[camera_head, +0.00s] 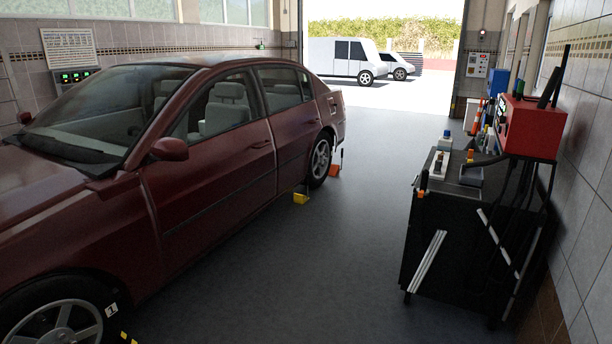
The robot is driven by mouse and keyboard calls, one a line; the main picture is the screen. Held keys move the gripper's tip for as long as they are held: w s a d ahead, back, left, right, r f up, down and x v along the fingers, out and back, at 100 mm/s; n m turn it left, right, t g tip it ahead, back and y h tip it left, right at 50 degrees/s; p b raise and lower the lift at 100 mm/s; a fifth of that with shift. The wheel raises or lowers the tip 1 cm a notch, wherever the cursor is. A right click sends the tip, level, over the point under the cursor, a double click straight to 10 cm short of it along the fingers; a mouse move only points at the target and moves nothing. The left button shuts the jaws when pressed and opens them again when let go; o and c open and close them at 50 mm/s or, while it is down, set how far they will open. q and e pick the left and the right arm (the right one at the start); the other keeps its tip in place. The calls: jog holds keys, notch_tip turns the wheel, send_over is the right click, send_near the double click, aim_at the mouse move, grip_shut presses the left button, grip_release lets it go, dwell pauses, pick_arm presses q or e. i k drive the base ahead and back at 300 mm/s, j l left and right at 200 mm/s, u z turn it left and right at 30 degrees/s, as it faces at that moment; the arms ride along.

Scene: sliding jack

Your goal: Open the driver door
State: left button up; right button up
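A dark red car (80,217) fills the left half of the head view, its front toward me and its rear toward the open garage doorway. Its front side door (215,185) faces the aisle and looks shut. The dark door handle (260,144) sits near the rear edge of that door. The side mirror (169,149) sticks out at the door's front edge. Seats show through the side windows. Neither of my grippers shows in this view.
The grey floor (320,270) beside the car is clear. A yellow block (300,196) and an orange one (335,170) sit near the rear wheel (320,158). A black workbench (460,230) with a red box (530,127) stands along the right wall.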

aim_at(198, 191)
jog(key=i, duration=2.65)
